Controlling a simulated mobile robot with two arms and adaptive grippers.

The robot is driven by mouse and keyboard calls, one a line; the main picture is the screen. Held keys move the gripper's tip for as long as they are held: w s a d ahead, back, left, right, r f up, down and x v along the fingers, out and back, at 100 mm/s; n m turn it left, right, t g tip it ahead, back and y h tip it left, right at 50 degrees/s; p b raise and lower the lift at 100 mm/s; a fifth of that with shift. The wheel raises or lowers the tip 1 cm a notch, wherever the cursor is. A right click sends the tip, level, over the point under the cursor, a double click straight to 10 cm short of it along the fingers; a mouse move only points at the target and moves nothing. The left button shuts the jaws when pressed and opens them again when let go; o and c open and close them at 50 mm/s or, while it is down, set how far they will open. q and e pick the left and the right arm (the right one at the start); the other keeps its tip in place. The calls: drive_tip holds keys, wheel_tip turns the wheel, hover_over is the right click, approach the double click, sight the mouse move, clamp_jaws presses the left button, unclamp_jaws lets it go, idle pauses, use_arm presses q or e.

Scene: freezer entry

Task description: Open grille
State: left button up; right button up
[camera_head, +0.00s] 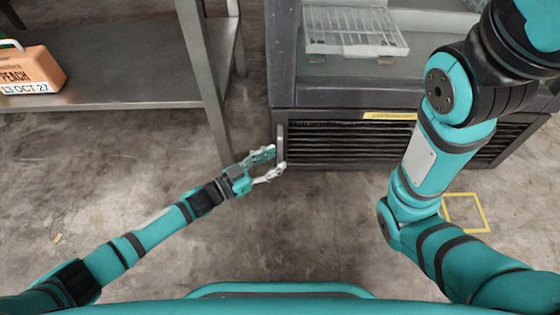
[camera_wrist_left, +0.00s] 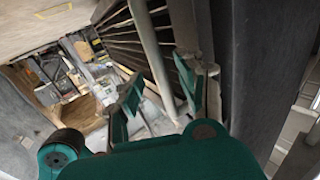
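The grille (camera_head: 345,147) is a dark slatted panel low on the front of the grey freezer unit; it looks closed. A vertical metal handle bar (camera_head: 281,140) runs along its left edge. My left gripper (camera_head: 277,161) is open at the lower part of this bar. In the left wrist view, the bar (camera_wrist_left: 149,45) runs between the two spread fingers of my left gripper (camera_wrist_left: 160,95), and I cannot tell whether either finger touches it. The slats (camera_wrist_left: 120,38) show behind the bar. My right arm crosses the right side of the head view and hides part of the grille; its gripper is out of view.
A metal table (camera_head: 125,60) stands at the left with an orange box (camera_head: 32,72) on it. A clear slotted tray (camera_head: 352,32) sits inside the freezer above the grille. A yellow square (camera_head: 465,212) marks the floor at the right. The concrete floor before the grille is clear.

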use_arm(q)
drive_tip(key=shift+b+x, duration=0.4)
drive_tip(key=shift+x, duration=0.9)
clamp_jaws()
